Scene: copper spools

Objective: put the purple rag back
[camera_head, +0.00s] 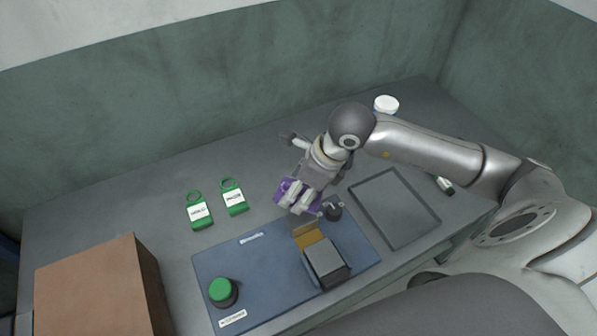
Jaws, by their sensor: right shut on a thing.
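The purple rag (285,190) is at the middle of the worktop, partly hidden behind my right gripper. My right gripper (297,207) comes in from the right, points down and is shut on the purple rag. The rag is at the far edge of the blue mat (215,262); I cannot tell whether it touches the surface. My left gripper is not in view.
Two green tags (200,212) lie left of the rag. A green-topped button (222,291) and a grey box with a yellowish flap (326,262) are on the mat. An empty grey tray (394,174) lies right. A brown box (95,290) stands front left. A white-lidded jar (386,104) stands behind.

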